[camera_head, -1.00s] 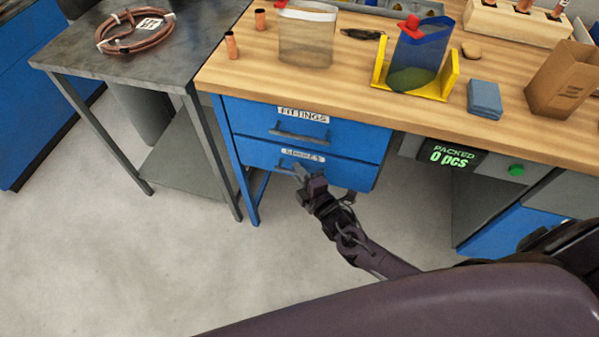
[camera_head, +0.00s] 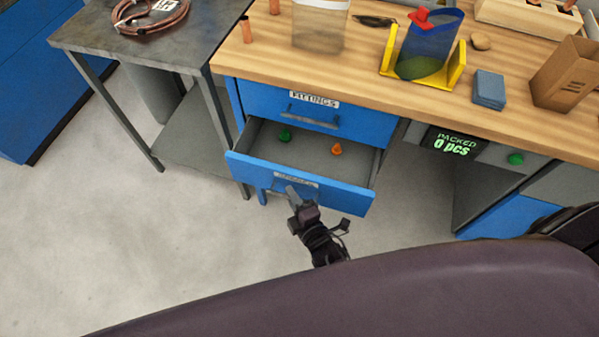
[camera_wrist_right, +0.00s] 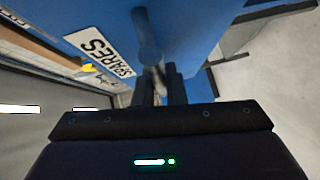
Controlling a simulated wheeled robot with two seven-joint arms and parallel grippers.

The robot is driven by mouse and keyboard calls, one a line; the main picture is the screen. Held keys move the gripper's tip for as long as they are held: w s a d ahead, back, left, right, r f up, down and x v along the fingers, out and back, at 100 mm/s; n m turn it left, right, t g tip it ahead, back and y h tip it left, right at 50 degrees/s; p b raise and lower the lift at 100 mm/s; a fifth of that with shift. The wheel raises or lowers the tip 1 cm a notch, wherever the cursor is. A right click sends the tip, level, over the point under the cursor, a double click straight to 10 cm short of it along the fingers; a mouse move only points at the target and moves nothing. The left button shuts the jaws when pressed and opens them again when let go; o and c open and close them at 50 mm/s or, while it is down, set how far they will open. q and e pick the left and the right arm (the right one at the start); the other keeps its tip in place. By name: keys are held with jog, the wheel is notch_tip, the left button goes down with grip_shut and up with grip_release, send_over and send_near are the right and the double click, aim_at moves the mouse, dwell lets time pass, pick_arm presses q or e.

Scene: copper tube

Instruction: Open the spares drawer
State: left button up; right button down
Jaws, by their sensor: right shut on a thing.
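The spares drawer (camera_head: 345,196) is the lower blue drawer under the wooden bench, and it stands pulled out. Inside it lie a green piece (camera_head: 285,135) and an orange piece (camera_head: 336,149). My right gripper (camera_head: 293,196) is at the drawer's front, shut on the handle. In the right wrist view the SPARES label (camera_wrist_right: 100,52) is beside the grey handle (camera_wrist_right: 147,40), with the dark fingers (camera_wrist_right: 162,88) around the bar. The handle is mostly hidden by the gripper in the head view. My left gripper is not in view.
The fittings drawer (camera_head: 350,119) above is shut. The wooden bench top (camera_head: 385,72) carries a blue bin (camera_head: 428,45), a brown paper bag (camera_head: 565,75) and blue pads (camera_head: 489,88). A grey metal table (camera_head: 180,45) stands at left. The floor (camera_head: 120,240) in front is clear.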

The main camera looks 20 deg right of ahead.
jog(key=s+a, duration=0.5)
jog(key=s, duration=0.3)
jog(key=s+a+p, duration=0.1)
jog(key=s+a, duration=0.5)
jog(key=s, duration=0.2)
jog(key=shift+s, duration=0.2)
jog(key=c, duration=1.8)
grip_release()
jog(key=shift+o, duration=0.2)
